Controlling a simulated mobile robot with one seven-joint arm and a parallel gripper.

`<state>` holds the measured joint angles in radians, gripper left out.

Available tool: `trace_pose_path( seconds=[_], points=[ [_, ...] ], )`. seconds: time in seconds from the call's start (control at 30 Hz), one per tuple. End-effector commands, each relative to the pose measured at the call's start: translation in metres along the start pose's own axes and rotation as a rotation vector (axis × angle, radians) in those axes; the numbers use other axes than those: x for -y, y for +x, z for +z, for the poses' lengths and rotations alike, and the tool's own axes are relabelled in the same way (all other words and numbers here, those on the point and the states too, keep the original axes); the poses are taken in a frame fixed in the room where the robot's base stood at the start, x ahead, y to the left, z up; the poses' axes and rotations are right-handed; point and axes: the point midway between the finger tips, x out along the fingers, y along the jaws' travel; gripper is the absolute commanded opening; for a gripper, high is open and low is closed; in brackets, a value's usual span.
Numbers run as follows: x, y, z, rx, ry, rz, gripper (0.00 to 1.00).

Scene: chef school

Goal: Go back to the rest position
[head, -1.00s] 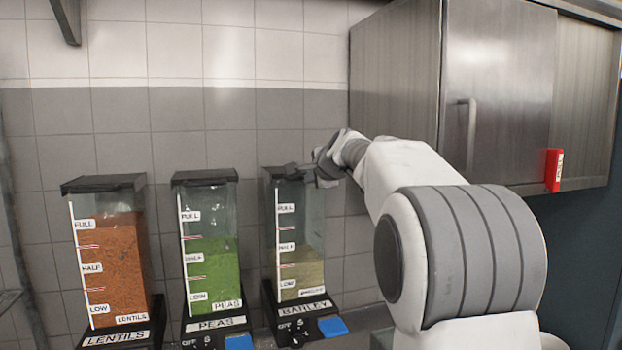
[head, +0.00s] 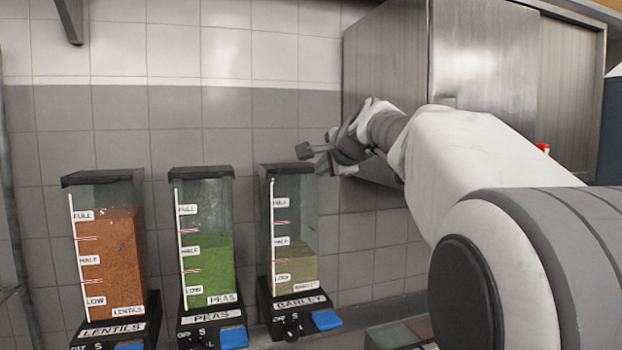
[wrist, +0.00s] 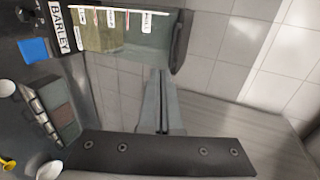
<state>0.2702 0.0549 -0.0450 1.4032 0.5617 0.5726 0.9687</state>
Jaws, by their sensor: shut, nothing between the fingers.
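My gripper (head: 304,151) shows in the head view in front of the barley dispenser's top right, its fingers pointing left. It is shut and holds nothing. In the wrist view the closed fingers (wrist: 162,100) extend up from the dark gripper body, just below the barley dispenser (wrist: 120,32). My arm reaches in from the right of the head view. I cannot tell the exact gap between the fingers and the dispenser lid.
Dispensers of lentils (head: 108,245), peas (head: 205,240) and barley (head: 293,240) stand against the tiled wall. A steel cabinet (head: 480,60) hangs at the upper right, close to my arm. A tray with compartments (wrist: 52,118) shows low in the wrist view.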

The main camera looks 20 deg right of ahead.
Motion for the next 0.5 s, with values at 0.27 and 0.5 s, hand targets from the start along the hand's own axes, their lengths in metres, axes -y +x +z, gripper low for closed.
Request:
trace_pose_path(
  seconds=[0.27,0.5],
  points=[
    [-0.001,-0.015,0.001,0.001,-0.005,0.003,0.00],
    [-0.059,-0.047,0.041,0.059,-0.245,0.116,0.00]
  ],
)
